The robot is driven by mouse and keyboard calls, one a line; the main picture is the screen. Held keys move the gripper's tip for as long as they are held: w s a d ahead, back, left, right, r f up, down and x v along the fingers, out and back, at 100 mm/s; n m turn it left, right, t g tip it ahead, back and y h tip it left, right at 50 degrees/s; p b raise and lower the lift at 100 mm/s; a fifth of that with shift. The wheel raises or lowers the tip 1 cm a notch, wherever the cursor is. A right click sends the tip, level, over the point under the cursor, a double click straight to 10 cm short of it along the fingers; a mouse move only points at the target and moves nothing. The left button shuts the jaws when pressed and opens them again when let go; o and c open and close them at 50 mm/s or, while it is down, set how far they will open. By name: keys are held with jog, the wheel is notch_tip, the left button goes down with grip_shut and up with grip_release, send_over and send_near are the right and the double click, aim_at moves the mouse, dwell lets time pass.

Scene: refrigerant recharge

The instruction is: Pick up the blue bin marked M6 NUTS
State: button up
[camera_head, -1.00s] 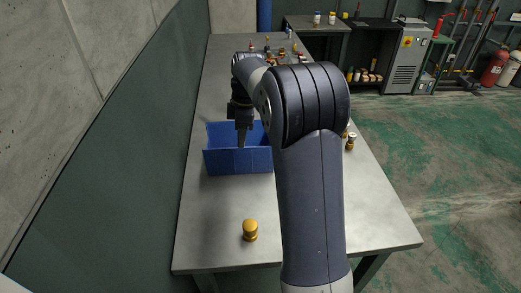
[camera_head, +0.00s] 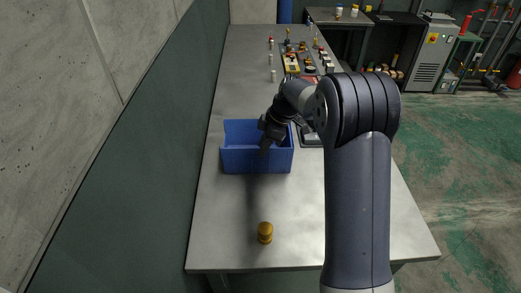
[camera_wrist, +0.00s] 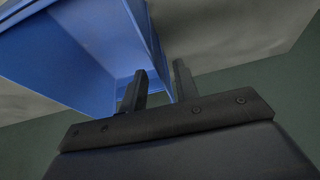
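The blue bin (camera_head: 240,160) stands on the grey metal table in the head view. No lettering shows on the faces I can see. Its blue wall (camera_wrist: 85,55) fills the upper left of the wrist view. My gripper (camera_head: 266,143) is tilted and reaches down into the bin's right half in the head view. In the wrist view my gripper (camera_wrist: 160,75) has its two fingers apart. The edge of a bin wall runs into the gap between them, and the left finger overlaps the bin. I cannot tell whether either finger touches the wall.
A brass fitting (camera_head: 265,233) stands on the table (camera_head: 225,225) in front of the bin. A dark item (camera_head: 311,136) lies right of the bin, partly behind my arm. Several small parts and a yellow device (camera_head: 291,62) are farther back. A wall borders the left side.

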jog(key=p, duration=0.2)
send_over(257, 168)
notch_tip(257, 168, down, 5)
jog(key=shift+r, duration=0.1)
grip_shut()
jog(key=shift+s, duration=0.15)
dwell(1.1)
